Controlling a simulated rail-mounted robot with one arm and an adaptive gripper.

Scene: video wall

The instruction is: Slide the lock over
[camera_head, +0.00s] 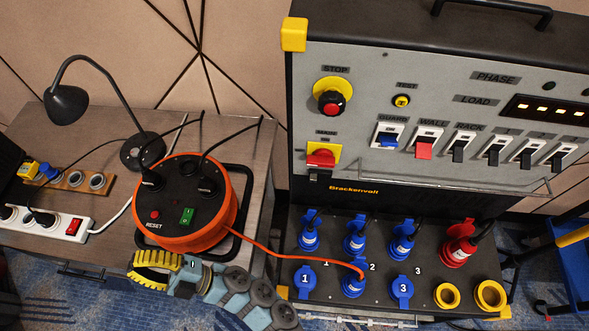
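The grey control panel (350,95) stands at the right. No part is clearly marked as a lock. The panel carries a blue switch (388,140) labelled GUARD, a red switch (424,150) labelled WALL, and a row of black switches (494,154). A thin metal bar (470,189) runs below the switches. A red rotary switch on a yellow plate (321,158) sits at the panel's lower left. My gripper (152,270), with yellow and black fingers, is at the lower left beside the orange cable reel, well away from the panel. Its finger opening is unclear.
The orange cable reel (185,237) stands on the wooden table (258,165), with a lamp (68,103) and a white power strip (50,222). An orange cable (285,253) crosses to the blue and red sockets (420,252) below the panel. The panel's front is unobstructed.

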